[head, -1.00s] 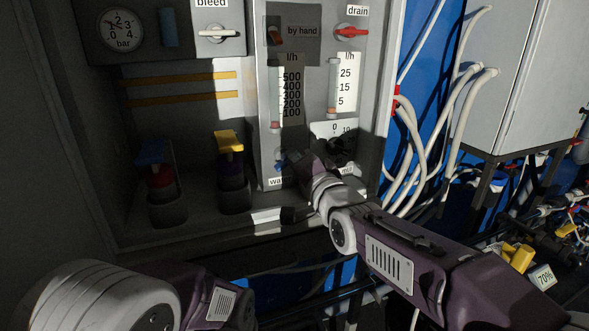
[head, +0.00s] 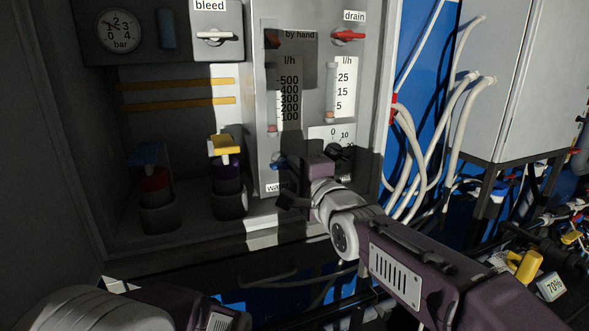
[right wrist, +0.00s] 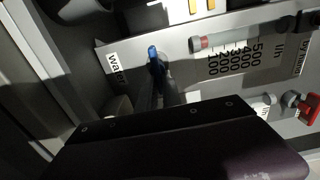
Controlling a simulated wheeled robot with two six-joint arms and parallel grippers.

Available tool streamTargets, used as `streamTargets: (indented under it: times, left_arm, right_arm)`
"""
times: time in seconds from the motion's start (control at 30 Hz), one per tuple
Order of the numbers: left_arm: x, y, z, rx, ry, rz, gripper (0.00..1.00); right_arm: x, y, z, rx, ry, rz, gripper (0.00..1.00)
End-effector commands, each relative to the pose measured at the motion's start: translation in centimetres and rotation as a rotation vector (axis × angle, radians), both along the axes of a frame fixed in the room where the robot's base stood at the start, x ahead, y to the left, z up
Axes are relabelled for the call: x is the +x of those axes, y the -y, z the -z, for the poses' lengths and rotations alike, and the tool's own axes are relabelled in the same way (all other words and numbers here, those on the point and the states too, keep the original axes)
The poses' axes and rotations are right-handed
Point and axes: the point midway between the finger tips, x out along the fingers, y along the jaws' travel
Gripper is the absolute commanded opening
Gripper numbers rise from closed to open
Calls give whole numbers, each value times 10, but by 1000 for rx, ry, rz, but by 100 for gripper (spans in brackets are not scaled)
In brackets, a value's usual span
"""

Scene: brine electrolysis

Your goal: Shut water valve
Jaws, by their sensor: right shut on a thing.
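The water valve has a small blue handle (head: 279,160) at the foot of the tall flow tube, just above the "water" label (head: 277,188). In the right wrist view the blue handle (right wrist: 154,54) stands up between grey fingers. My right gripper (right wrist: 158,82) is shut on this handle; its dark body hides the lower part of the view. In the head view my right gripper (head: 289,163) reaches the panel from the right, and its purple body covers part of the panel beside the valve. Only my left arm shows at the bottom left; its gripper is out of view.
A dosing knob (head: 334,151) sits close to the right of my gripper. The red drain handle (head: 348,35) and white bleed handle (head: 214,36) are higher up. White hoses (head: 408,165) hang right.

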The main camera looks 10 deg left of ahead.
Motion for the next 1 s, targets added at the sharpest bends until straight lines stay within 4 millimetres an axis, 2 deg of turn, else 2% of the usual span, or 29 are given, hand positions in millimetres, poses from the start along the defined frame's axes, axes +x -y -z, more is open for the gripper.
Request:
streamTargets:
  times: [0.37,0.4,0.47,0.5,0.83,1.0]
  left_arm:
    - [0,0,0,0,0,0,36]
    - [0,0,0,0,0,0,36]
    - [0,0,0,0,0,0,36]
    - [0,0,0,0,0,0,36]
    - [0,0,2,0,0,0,36]
    - [0,0,10,0,0,0,36]
  right_arm:
    - [0,0,3,2,-10,1,0]
    - [0,0,3,2,-10,1,12]
    - [0,0,3,2,-10,1,28]
    - [0,0,3,2,-9,1,31]
    - [-3,2,1,3,-4,0,31]
    - [-25,17,2,4,-3,0,31]
